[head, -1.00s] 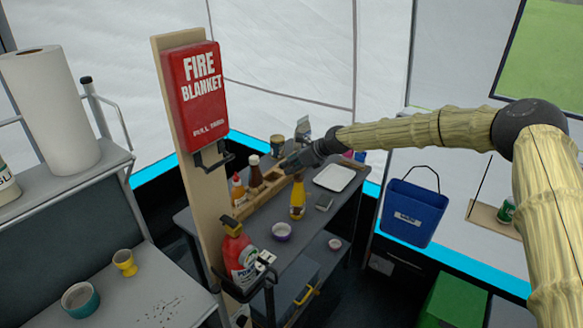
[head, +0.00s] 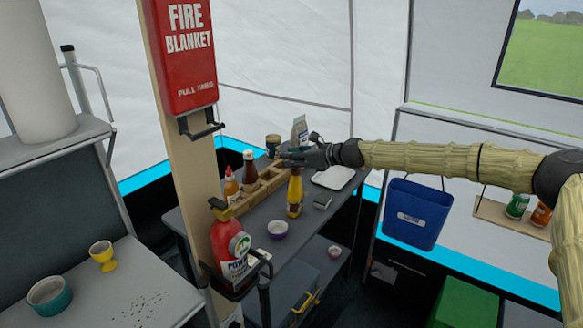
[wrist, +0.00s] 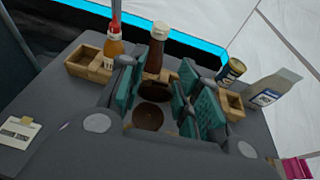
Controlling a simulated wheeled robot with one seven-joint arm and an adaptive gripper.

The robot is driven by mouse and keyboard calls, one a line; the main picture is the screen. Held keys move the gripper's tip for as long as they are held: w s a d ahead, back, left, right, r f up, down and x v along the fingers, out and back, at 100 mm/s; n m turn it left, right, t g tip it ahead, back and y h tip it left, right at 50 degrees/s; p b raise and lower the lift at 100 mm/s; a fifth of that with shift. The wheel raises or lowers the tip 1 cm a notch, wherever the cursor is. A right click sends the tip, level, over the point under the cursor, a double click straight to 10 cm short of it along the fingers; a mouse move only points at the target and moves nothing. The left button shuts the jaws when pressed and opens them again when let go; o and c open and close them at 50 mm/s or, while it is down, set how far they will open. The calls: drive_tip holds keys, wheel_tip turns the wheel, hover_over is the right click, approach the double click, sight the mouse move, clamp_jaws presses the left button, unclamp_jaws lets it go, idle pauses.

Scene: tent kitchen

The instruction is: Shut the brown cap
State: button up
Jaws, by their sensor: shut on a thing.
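A yellow bottle (head: 295,197) stands upright on the dark table in the head view. My gripper (head: 290,160) is at its top and hides most of that end. In the wrist view the brown cap (wrist: 148,118) shows as a round brown part between the teal finger pads, with a second dark brown round part (wrist: 155,91) just beyond it that looks like its raised lid. My gripper (wrist: 156,84) is closed in around the cap, with pads on its left and right. The exact contact and the lid's angle are hard to tell.
A wooden condiment box (head: 265,183) holds a dark sauce bottle (head: 249,172) and an orange bottle (head: 231,188) close by. A can (head: 272,144) and a packet (head: 299,133) stand behind. A purple bowl (head: 277,230) and white tray (head: 333,178) are near. A fire-blanket post rises left.

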drive_tip(key=shift+s+d+f+t+y+b, duration=0.15)
drive_tip(key=shift+d+f+t+y+b, duration=0.25)
drive_tip(key=shift+b, duration=1.95)
drive_tip(key=shift+s+d+f+t+y+b, duration=0.15)
drive_tip(key=shift+y+b, duration=0.45)
drive_tip(key=shift+b, duration=1.7)
drive_tip(key=t+y+b, duration=0.1)
drive_tip(key=b, duration=0.5)
drive_tip(key=shift+s+d+f, duration=0.1)
drive_tip(key=shift+f, duration=0.05)
drive_tip(key=y+b, duration=0.1)
drive_tip(key=b, duration=0.4)
drive_tip(key=shift+s+d+t, duration=0.1)
drive_tip(key=shift+d+t, duration=0.05)
drive_tip(key=shift+t, duration=0.2)
drive_tip(key=shift+r+y+b, duration=0.2)
drive_tip(key=shift+y+b, duration=0.1)
drive_tip(key=shift+b, duration=0.75)
drive_tip(key=o, duration=1)
drive_tip(key=shift+r, duration=0.1)
drive_tip(key=shift+o, duration=0.2)
drive_tip(key=v, duration=1.2)
